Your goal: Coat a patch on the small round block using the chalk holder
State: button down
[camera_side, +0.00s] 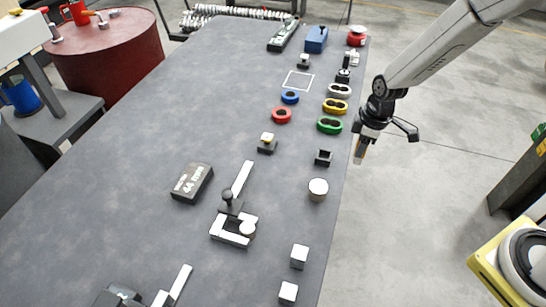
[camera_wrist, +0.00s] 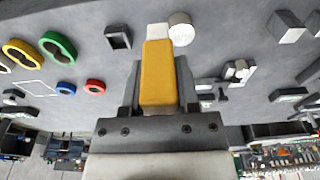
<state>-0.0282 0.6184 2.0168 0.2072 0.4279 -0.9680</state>
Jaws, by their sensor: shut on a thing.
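My gripper (camera_side: 362,145) is shut on the chalk holder (camera_wrist: 157,78), a yellow body with a white tip. The holder also shows in the side view (camera_side: 360,156), pointing down, at the table's right edge in the picture. Two round blocks with pale tops stand on the table. The smaller one (camera_side: 248,230) sits in the corner of a white angled fixture (camera_side: 228,238) with a dark clamp knob. The larger one (camera_side: 318,190) stands free near the right edge; in the wrist view a pale round block (camera_wrist: 181,28) shows just beside the holder's tip.
A dark open box (camera_side: 323,158) and green, yellow, red and blue rings stand near my gripper, the green ring (camera_side: 330,125) closest. A black labelled block (camera_side: 192,183) lies left of the fixture. Two pale cubes stand at the front right. The table's left middle is clear.

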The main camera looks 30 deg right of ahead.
jog(key=a+f+n+g, duration=0.1)
jog(key=a+n, duration=0.7)
jog(key=a, duration=2.2)
jog(key=shift+s+f+n, duration=0.3)
jog(key=shift+s+n, duration=0.05)
jog(key=shift+n, duration=0.05)
jog(key=shift+a+f, duration=0.1)
jog(key=shift+f, duration=3.55)
jog(key=shift+w+a+f, duration=0.15)
jog(key=shift+f, duration=0.2)
jog(key=shift+s+d, duration=0.2)
jog(key=shift+d, duration=0.05)
notch_tip(320, 180, up, 8)
